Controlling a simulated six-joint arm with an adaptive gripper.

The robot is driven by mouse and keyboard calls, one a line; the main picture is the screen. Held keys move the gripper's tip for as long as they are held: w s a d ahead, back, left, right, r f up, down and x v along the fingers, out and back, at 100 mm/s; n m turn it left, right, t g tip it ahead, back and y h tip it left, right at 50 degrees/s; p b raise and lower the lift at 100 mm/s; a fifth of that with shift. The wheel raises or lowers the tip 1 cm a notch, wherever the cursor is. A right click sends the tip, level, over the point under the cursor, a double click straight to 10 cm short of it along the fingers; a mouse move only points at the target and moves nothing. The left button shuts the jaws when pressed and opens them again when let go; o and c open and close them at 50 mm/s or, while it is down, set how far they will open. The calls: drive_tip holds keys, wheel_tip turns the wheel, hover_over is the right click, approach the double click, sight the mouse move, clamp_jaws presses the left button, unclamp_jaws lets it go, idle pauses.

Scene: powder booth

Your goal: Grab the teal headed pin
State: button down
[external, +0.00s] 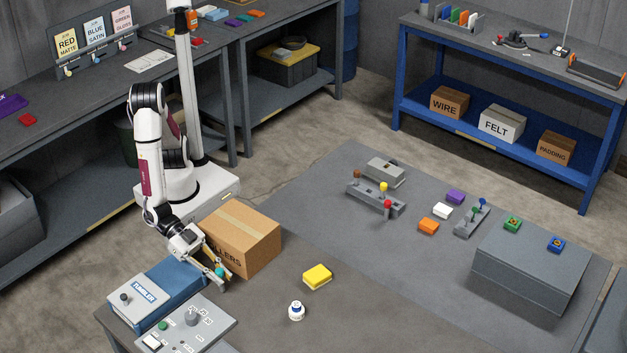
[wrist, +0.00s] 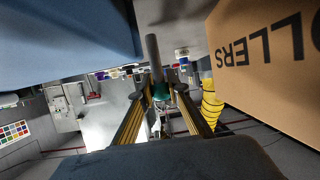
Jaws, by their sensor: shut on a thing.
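The teal headed pin is between the fingers of my gripper (external: 222,277), which is shut on its teal head (external: 219,271). In the wrist view the teal head (wrist: 160,91) sits between the two yellow-edged fingers, and a grey shaft (wrist: 152,55) sticks out beyond it. My gripper is low, between the cardboard box marked with letters ending in "LLERS" (external: 242,236) and the blue tumbler box (external: 165,288). Whether the pin touches any surface below is hard to tell.
The cardboard box (wrist: 270,60) is close on the right in the wrist view, and the blue tumbler box (wrist: 70,30) is at upper left. A yellow block (external: 317,276) and a white-and-blue round item (external: 296,311) stand to the right. A control panel (external: 190,325) lies in front.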

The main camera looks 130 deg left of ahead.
drive_tip(key=shift+r, duration=4.4)
